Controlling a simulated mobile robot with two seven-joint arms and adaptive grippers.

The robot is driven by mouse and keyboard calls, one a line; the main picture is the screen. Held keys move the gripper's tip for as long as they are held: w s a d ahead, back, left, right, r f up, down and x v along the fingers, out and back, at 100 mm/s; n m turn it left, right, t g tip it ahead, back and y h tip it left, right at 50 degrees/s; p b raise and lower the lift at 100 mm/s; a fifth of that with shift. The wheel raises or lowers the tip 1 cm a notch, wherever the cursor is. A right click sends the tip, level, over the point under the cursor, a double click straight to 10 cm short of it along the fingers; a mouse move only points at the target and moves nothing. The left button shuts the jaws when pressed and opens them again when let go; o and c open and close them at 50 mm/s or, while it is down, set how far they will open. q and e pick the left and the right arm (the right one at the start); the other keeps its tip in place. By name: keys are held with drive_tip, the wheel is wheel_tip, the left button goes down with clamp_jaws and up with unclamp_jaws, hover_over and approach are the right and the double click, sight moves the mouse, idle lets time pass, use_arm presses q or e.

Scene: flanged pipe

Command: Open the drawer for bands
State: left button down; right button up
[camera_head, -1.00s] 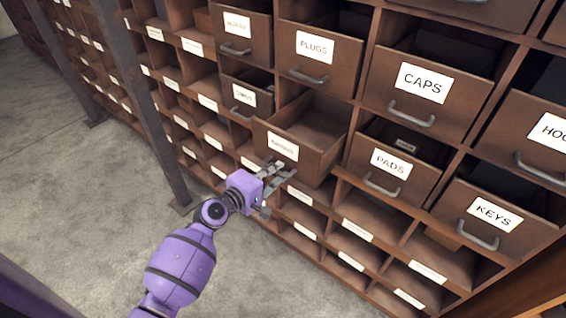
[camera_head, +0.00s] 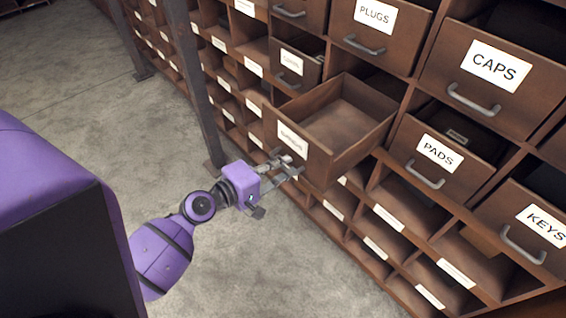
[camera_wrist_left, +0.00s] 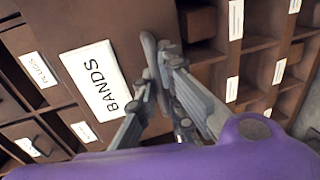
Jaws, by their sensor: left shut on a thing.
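The bands drawer (camera_head: 318,155) is a brown wooden drawer pulled well out of the cabinet, and its visible inside looks empty. Its white label reads BANDS in the left wrist view (camera_wrist_left: 101,84). My left gripper (camera_head: 288,167) is at the lower part of the drawer's front, shut on the drawer's handle (camera_wrist_left: 149,50). My right gripper is not in view.
The plugs drawer (camera_head: 368,40), caps drawer (camera_head: 478,85), pads drawer (camera_head: 428,160) and keys drawer (camera_head: 525,225) are set around it. A dark metal post (camera_head: 193,85) stands left of the open drawer. The concrete floor (camera_head: 80,85) at left is clear.

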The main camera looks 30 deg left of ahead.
use_arm(q)
drive_tip(key=c, duration=1.8)
unclamp_jaws()
drive_tip(key=shift+c, duration=0.2)
drive_tip(key=v, duration=1.2)
